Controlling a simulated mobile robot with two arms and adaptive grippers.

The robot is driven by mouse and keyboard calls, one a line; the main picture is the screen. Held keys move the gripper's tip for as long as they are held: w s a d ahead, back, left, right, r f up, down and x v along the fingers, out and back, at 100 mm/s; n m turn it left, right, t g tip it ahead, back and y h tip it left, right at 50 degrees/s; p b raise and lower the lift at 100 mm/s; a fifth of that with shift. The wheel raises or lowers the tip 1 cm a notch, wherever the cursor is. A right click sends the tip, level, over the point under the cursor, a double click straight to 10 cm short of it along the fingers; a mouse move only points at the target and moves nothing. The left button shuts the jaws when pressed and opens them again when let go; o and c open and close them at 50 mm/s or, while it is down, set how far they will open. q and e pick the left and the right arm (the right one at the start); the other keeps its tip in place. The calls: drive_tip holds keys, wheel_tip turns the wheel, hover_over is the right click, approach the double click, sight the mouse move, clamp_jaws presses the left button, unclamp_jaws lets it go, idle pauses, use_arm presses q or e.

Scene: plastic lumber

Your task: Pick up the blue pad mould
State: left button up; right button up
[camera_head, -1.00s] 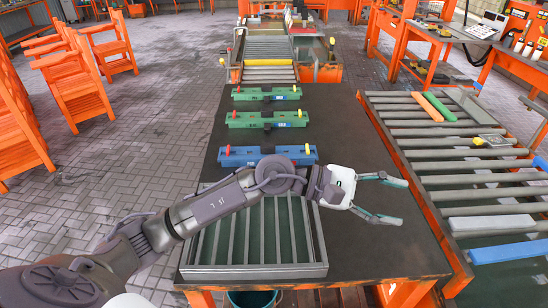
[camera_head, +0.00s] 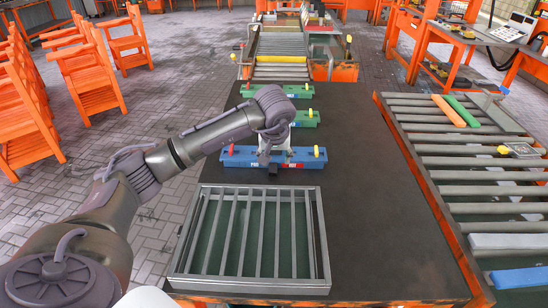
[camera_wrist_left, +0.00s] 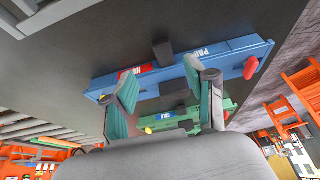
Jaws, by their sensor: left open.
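The blue pad mould (camera_head: 240,158) is a long blue bar with coloured pegs, lying crosswise on the dark table (camera_head: 370,225). It also shows in the left wrist view (camera_wrist_left: 227,50), with a red label and a black middle block. My left gripper (camera_head: 271,160) is over the middle of the mould in the head view, its arm and wrist hiding part of it. In the left wrist view my left gripper (camera_wrist_left: 163,82) is open, with one finger on each side of the mould's middle. I cannot tell whether the fingers touch it. My right gripper is not in view.
Two green moulds (camera_head: 308,118) lie behind the blue one, partly hidden by my arm. A grey slatted frame (camera_head: 325,255) lies in front of it. A roller conveyor (camera_head: 440,148) runs along the right. The table's right part is clear.

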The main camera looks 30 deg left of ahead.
sight(273, 166)
use_arm(q)
drive_tip(key=shift+a+p+x, duration=0.2)
drive_tip(key=shift+p+x, duration=0.1)
drive_tip(key=shift+x, duration=1.45)
drive_tip(key=shift+a+p+x, duration=0.2)
drive_tip(key=shift+p+x, duration=0.1)
drive_tip(key=shift+x, duration=1.45)
drive_tip(key=shift+s, duration=0.1)
clamp_jaws()
drive_tip(key=shift+r, duration=0.2)
